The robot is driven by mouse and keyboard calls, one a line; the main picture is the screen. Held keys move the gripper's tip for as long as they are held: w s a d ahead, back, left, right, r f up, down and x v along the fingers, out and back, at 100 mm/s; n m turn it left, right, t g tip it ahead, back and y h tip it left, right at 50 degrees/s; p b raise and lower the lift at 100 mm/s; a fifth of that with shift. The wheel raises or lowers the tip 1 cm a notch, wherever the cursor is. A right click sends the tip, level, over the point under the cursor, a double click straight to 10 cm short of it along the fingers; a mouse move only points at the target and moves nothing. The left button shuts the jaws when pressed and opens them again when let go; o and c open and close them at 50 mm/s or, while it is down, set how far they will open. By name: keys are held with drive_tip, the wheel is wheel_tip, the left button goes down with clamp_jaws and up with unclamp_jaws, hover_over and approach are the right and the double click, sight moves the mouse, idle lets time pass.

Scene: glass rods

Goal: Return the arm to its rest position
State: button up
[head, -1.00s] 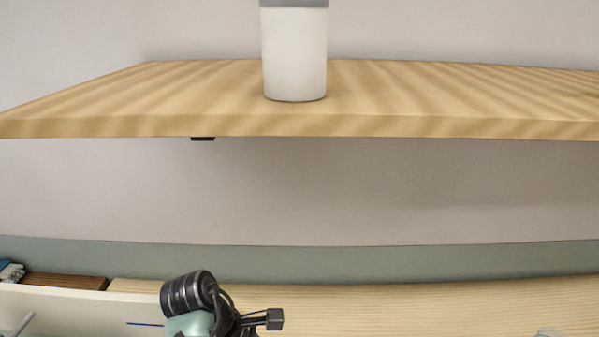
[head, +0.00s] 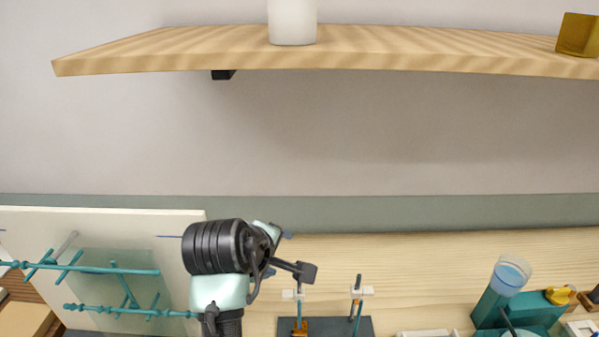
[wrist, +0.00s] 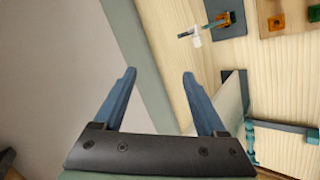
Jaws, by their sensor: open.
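My gripper shows in the wrist view (wrist: 160,85) with its two blue fingers spread apart and nothing between them. Beyond the fingers are the bare wall and the light wood bench top. In the head view my arm rises at the lower middle, in front of the bench, and its black and pale green links hide part of the bench; the fingers cannot be made out clearly there.
A wooden shelf (head: 400,47) holds a white container (head: 292,22) and an amber block (head: 577,35). On the bench (head: 420,262) stand clamp stands (head: 357,305) and a teal device (head: 490,308). Left is a pale panel (head: 100,220) with teal rods (head: 110,268) before it.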

drive_tip(key=s+d+r+m+t+y+b, duration=0.15)
drive_tip(key=r+m+t, duration=0.3)
drive_tip(key=r, duration=0.75)
drive_tip(key=s+d+r+m+t+h, duration=0.1)
drive_tip(key=d+r+m+t, duration=0.15)
drive_tip(key=r+t, duration=0.7)
drive_tip(key=s+r+m+t+y, duration=0.2)
drive_tip(key=s+r+m+t, duration=0.3)
drive_tip(key=s+r, duration=1.1)
wheel_tip(320, 180, up, 4)
drive_tip(key=shift+s+r+b, duration=0.15)
drive_tip(key=shift+s+b, duration=0.1)
drive_tip(key=shift+b, duration=0.15)
